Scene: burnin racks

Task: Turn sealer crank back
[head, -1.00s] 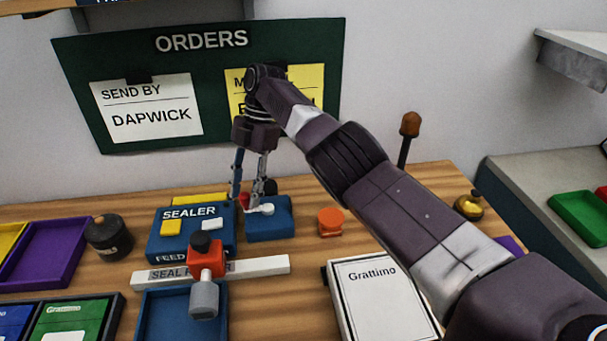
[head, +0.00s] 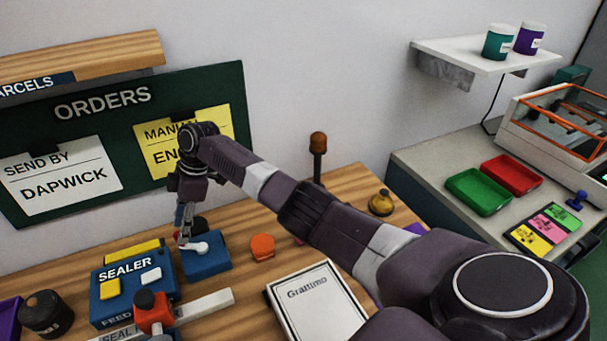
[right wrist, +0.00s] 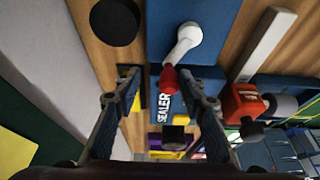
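The sealer (head: 133,281) is a blue box with yellow and white parts on the wooden bench. Beside it, a smaller blue block (head: 207,264) carries the white crank (head: 197,247). In the right wrist view the crank (right wrist: 184,40) ends in a red knob (right wrist: 170,78). My right gripper (head: 183,236) points down over the crank's end; the knob is hard to make out behind it in the head view. In the right wrist view my right gripper (right wrist: 163,80) is open, with the knob between its fingertips, nearer the right-hand finger. My left gripper is out of view.
A red-and-black handle (head: 152,311) on a pale bar stands in front of the sealer. A dark round jar (head: 46,313) is to the left. An orange knob (head: 262,246) and the Grattimo box (head: 318,303) lie to the right. The orders board (head: 121,140) is behind.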

